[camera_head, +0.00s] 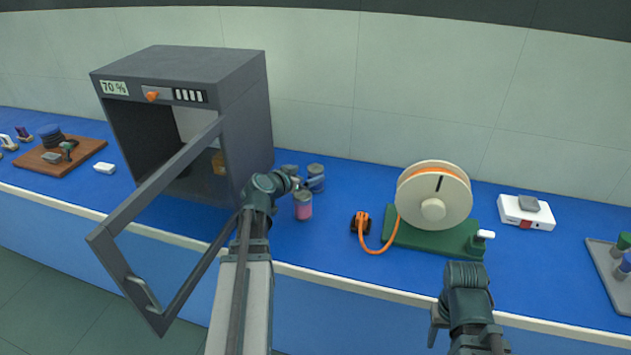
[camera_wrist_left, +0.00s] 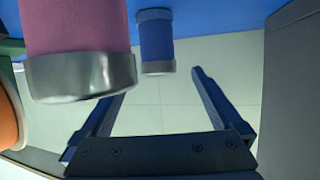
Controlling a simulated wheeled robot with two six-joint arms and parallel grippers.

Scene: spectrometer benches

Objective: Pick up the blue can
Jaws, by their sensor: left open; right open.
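The blue can (camera_wrist_left: 156,42) with a metal end shows in the left wrist view, beyond the tips of my left gripper (camera_wrist_left: 158,84). The open fingers are apart with nothing between them, and the can is roughly in line with the gap. In the head view a grey-topped can (camera_head: 316,170) stands behind the pink can, partly hidden by my left gripper (camera_head: 304,184); I cannot tell for sure that it is the blue one. The pink can (camera_head: 303,207) stands closer to the bench front; it is large in the wrist view (camera_wrist_left: 78,28). My right gripper (camera_head: 466,306) is open, low in front of the bench.
A grey oven (camera_head: 245,130) with its door (camera_head: 112,245) swung open stands left of the cans. An orange clip-like part (camera_head: 361,223) and a cable spool (camera_head: 434,196) on a green base (camera_head: 415,236) are to the right. Blue bench top (camera_head: 335,245) is clear in front.

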